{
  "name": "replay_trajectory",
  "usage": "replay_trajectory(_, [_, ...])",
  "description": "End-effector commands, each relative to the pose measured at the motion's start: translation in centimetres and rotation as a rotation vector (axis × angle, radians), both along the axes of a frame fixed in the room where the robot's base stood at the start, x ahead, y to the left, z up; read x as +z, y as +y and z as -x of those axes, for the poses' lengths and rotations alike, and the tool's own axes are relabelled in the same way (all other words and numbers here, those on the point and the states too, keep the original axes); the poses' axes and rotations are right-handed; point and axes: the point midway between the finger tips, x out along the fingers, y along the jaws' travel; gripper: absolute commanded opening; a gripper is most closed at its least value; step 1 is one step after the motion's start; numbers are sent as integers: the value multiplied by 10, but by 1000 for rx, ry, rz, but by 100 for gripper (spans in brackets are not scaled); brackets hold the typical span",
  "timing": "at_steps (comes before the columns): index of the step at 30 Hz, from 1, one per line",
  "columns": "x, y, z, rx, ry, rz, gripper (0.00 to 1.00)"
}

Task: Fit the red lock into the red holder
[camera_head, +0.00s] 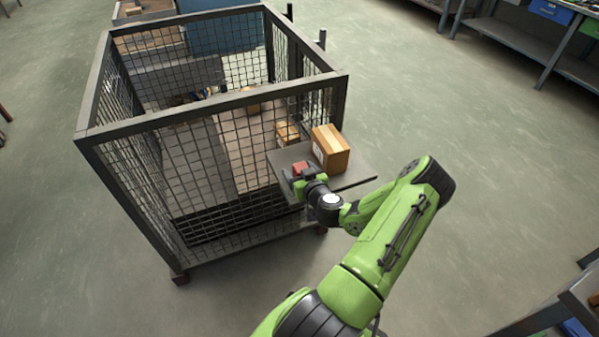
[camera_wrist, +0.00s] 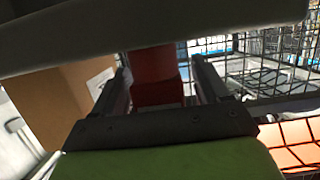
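The red lock (camera_wrist: 154,75) stands between the two fingers of my gripper (camera_wrist: 160,88) in the wrist view, with a lighter upper part and a darker part below.
A cardboard box (camera_head: 330,148) stands on the grey shelf (camera_head: 358,178), close to the right of my gripper. A tall wire-mesh cage (camera_head: 205,104) rises to the left and behind, with more boxes inside. Open floor lies to the right.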

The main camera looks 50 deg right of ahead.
Motion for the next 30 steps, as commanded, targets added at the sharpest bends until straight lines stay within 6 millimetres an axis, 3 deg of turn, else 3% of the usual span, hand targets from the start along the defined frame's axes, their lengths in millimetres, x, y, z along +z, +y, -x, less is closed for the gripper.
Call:
replay_trajectory(9, [5, 0, 0, -1, -1, -2, 74])
replay_trajectory(20, [29, 46, 80, -8, -4, -8, 74])
replay_trajectory(30, [41, 58, 98, -2, -1, -4, 74])
